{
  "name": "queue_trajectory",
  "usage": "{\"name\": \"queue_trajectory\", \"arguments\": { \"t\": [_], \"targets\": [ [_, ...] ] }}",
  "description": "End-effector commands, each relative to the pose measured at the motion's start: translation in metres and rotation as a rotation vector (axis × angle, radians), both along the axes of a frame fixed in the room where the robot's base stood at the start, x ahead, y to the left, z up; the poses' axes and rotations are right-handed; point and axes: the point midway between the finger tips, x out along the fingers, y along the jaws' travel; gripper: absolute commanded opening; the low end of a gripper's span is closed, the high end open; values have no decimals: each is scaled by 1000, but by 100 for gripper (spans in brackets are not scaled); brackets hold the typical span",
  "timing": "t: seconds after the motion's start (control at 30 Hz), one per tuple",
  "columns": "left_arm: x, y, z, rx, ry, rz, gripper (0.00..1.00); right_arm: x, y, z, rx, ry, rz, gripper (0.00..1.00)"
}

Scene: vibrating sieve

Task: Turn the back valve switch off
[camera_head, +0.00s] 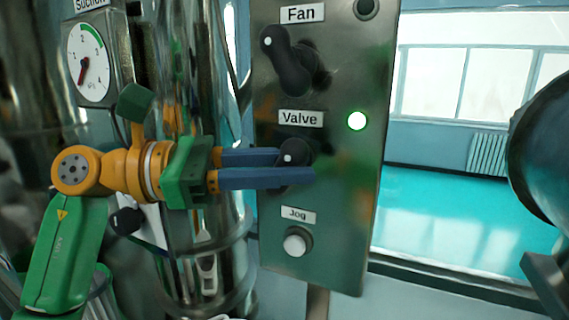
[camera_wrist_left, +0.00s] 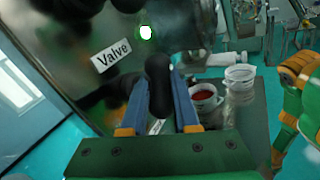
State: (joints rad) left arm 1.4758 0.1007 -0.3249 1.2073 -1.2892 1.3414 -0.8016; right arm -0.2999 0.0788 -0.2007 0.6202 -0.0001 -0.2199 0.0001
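The valve switch is a black knob (camera_head: 291,153) with a white dot, under the "Valve" label (camera_head: 301,118) on a steel panel (camera_head: 340,200). A round light (camera_head: 356,121) beside it glows white with a green rim. My left gripper (camera_head: 298,166) reaches in from the left with its blue fingers apart, one above the other, at the knob. In the left wrist view the black knob handle (camera_wrist_left: 158,85) stands between the two fingers (camera_wrist_left: 160,80), close to the right one. Firm contact on both sides is not visible. My right gripper is not in view.
The "Fan" knob (camera_head: 289,62) is above the valve and the white "Jog" button (camera_head: 297,241) below. A gauge (camera_head: 88,61) and shiny steel cylinders stand at left. A dark rounded body (camera_head: 545,145) is at right. The left wrist view shows open jars (camera_wrist_left: 240,85).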

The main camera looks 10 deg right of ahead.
Motion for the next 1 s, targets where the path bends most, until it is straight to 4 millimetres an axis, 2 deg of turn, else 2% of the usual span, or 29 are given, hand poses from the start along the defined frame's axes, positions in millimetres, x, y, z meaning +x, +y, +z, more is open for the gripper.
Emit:
{"name": "queue_trajectory", "arguments": {
  "t": [0.27, 0.47, 1.0],
  "targets": [
    [1, 0, -2, -5, 6, 2, 0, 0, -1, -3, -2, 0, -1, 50],
    [1, 0, -6, -64, 46, 2, 0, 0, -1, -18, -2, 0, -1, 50],
    [1, 0, -12, -453, 311, 0, 0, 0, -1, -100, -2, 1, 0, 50]
  ]
}}
